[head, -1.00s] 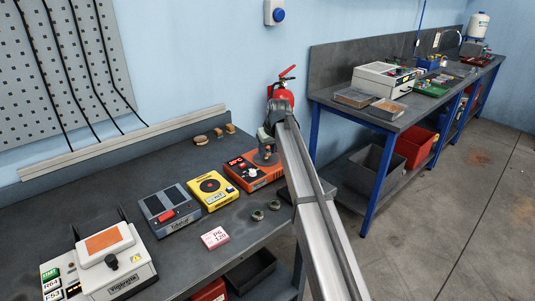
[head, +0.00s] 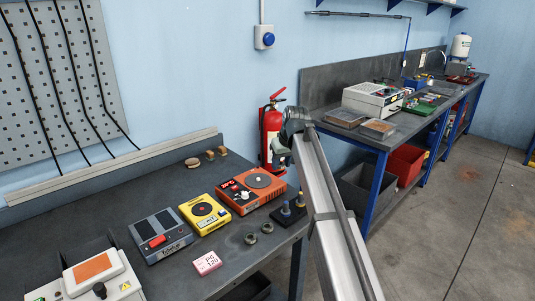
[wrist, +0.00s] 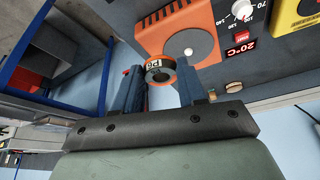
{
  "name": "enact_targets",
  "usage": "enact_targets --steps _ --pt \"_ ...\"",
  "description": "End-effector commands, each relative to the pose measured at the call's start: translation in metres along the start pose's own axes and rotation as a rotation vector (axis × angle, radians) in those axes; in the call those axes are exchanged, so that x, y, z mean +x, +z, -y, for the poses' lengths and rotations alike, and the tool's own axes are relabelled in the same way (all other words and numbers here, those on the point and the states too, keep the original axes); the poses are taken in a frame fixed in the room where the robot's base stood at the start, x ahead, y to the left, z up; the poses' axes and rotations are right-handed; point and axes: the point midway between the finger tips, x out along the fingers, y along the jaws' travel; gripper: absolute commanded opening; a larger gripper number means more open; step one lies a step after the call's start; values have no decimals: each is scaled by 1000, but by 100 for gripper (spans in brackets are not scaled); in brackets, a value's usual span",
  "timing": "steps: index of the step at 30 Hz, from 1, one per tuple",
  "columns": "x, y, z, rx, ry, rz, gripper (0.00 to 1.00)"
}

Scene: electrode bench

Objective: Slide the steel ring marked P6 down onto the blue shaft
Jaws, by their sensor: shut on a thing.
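The steel ring marked P6 (wrist: 154,65) is between the two fingertips of my gripper (wrist: 158,79) in the wrist view, its label facing the camera. In the head view my gripper (head: 281,156) is raised beyond the bench's right end, in front of the fire extinguisher; the ring cannot be made out there. A dark base with two upright shafts stands at the bench's right end. The nearer shaft (head: 286,208) looks blue; the other shaft (head: 300,199) is behind it to the right. The ring is well apart from both.
Two loose rings (head: 259,233) lie left of the dark base. A pink box (head: 207,263), a yellow device (head: 205,213) and an orange hotplate (head: 250,190) also stand on the bench. A fire extinguisher (head: 268,135) is behind my gripper.

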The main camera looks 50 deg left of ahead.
Motion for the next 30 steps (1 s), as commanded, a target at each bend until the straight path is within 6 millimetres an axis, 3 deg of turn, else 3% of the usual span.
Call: enact_targets --steps 1,3,9,30 --pt "-5 28 2 5 0 -1 2" --pt "-9 54 4 5 -2 -1 2" --pt "-14 99 19 -21 -15 1 2" --pt "18 115 21 -66 -23 4 2"
